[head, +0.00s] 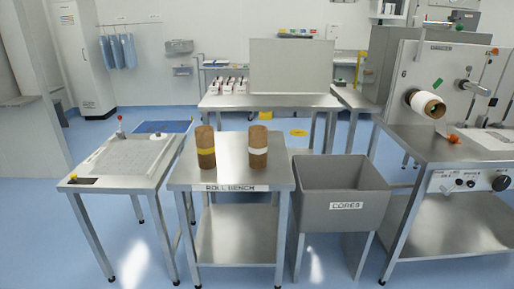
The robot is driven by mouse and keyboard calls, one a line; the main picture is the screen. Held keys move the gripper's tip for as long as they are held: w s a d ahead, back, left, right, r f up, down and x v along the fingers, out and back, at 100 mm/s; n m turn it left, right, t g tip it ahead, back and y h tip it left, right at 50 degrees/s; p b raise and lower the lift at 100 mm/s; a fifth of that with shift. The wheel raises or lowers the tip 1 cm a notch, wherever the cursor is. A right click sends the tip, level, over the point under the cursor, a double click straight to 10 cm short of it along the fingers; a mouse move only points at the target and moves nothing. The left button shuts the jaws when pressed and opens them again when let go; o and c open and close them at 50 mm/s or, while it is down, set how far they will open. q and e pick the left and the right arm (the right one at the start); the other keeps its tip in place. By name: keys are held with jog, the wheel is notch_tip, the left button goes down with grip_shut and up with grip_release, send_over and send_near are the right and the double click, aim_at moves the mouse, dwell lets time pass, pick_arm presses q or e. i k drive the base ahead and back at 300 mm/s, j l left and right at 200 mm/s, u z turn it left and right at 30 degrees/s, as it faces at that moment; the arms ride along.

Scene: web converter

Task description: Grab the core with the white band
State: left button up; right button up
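The core with the white band (258,147) is a brown cylinder standing upright on the steel roll bench (232,187), right of the bench's middle. Its white band runs around its middle. A second brown core with a yellow band (205,147) stands upright to its left, a clear gap apart. Nothing touches either core. Neither of my grippers shows in the head view.
A grey bin labelled CORES (346,206) stands right of the bench. A steel table with a grey board (130,158) is at left. A machine with a roll on its spindle (427,104) is at right. Blue floor (140,262) is open in front.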

aim_at(258, 134)
jog(key=i+j+z, duration=0.1)
jog(key=z, duration=0.3)
jog(key=i+j+z, duration=0.15)
jog(key=z, duration=0.25)
jog(key=i+j+z, duration=0.1)
jog(key=z, duration=0.3)
jog(key=i+j+z, duration=0.15)
jog(key=j, duration=0.2)
jog(key=j+z, duration=0.1)
jog(key=j, duration=0.25)
jog(key=i+j+z, duration=0.15)
jog(key=j, duration=0.25)
